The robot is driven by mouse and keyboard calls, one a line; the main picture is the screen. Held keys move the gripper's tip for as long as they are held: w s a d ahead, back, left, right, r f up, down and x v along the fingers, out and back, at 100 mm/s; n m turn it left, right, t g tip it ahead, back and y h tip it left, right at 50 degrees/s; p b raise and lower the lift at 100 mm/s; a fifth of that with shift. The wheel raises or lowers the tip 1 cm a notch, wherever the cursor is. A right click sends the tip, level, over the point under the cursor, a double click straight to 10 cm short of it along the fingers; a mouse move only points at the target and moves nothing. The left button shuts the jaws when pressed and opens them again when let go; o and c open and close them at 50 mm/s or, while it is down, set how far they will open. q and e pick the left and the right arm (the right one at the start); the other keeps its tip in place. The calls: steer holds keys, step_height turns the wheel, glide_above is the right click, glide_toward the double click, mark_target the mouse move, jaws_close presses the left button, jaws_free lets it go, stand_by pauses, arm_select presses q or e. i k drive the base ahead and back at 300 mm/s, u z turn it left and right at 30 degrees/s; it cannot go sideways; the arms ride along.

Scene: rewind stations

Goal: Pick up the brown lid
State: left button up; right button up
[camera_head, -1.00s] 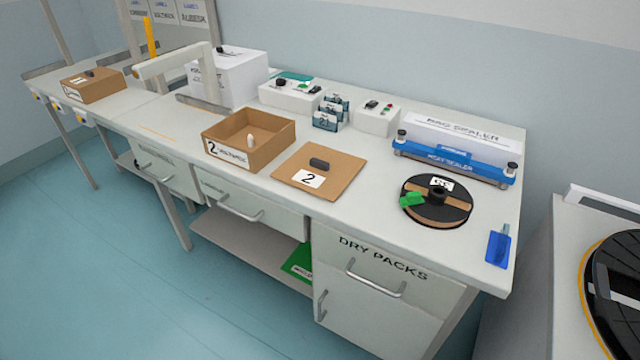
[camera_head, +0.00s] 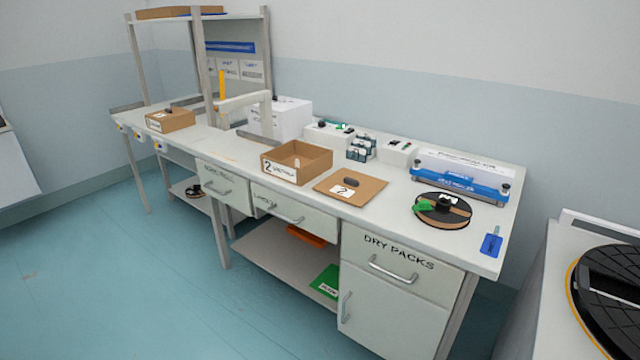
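The brown lid (camera_head: 369,190) lies flat on the white workbench. It is a square brown panel with a dark handle (camera_head: 351,182) on top and a white label marked 2. An open brown box (camera_head: 312,168), also labelled 2, stands just left of it and looks empty from here. Neither of my grippers shows in the head view.
A black reel (camera_head: 458,218) with a green tab lies right of the lid. A blue and white sealer (camera_head: 458,187) stands behind it. Small devices line the bench's back. A blue tag (camera_head: 491,245) lies near the right end. Floor in front is clear.

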mark_target(356, 189)
steer(key=u, duration=0.65)
steer(key=i, duration=1.85)
steer(key=z, duration=1)
